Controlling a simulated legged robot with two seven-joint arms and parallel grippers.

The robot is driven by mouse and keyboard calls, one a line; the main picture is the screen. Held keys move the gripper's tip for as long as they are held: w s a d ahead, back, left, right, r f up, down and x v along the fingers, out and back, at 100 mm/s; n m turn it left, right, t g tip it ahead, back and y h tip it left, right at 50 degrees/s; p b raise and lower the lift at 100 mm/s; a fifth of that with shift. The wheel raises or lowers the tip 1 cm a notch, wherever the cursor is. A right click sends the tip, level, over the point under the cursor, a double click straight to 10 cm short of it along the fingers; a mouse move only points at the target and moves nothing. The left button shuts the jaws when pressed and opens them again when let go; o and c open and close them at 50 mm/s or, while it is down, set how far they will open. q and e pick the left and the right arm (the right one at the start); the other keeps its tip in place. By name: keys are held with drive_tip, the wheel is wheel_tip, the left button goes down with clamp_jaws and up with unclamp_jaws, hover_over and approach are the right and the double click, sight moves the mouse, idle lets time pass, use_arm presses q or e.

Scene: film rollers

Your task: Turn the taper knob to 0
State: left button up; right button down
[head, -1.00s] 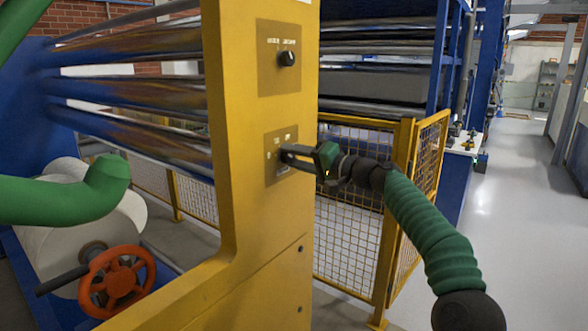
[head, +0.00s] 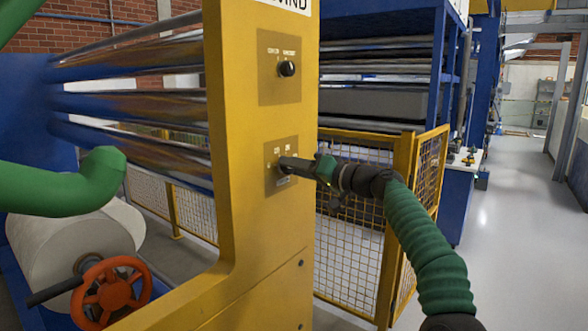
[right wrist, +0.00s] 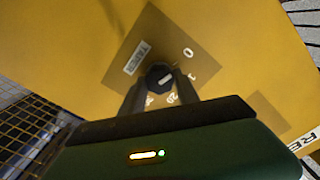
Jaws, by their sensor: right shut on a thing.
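The taper knob (right wrist: 158,74) is a small dark knob with a white mark, on a tan plate (right wrist: 200,53) fixed to the yellow machine post. White figures, among them a 0, stand around it in the right wrist view; the mark's exact reading is unclear. My right gripper (right wrist: 159,84) has its two dark fingers on either side of the knob, shut on it. In the head view the right gripper (head: 284,166) meets the lower plate (head: 272,150) and hides the knob. My left arm shows at the left, but its gripper is out of view.
A second black knob (head: 287,68) sits on the upper plate of the yellow post (head: 262,215). A yellow mesh fence (head: 348,250) stands behind my right arm. A red handwheel (head: 110,290) and a white roll (head: 65,245) are at lower left. Open floor (head: 510,240) lies at right.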

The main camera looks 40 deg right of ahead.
drive_tip(key=shift+f, duration=0.35)
drive_tip(key=c, duration=1.2)
unclamp_jaws()
drive_tip(key=o, duration=0.3)
drive_tip(key=shift+w+d, duration=0.1)
drive_tip(key=shift+d, duration=0.05)
drive_tip(key=shift+r, duration=0.2)
drive_tip(key=b+v, duration=0.4)
drive_tip(key=v, duration=1.3)
drive_tip(key=shift+b, duration=0.35)
drive_tip(key=shift+w+d+f, duration=0.1)
drive_tip(key=shift+f, duration=0.15)
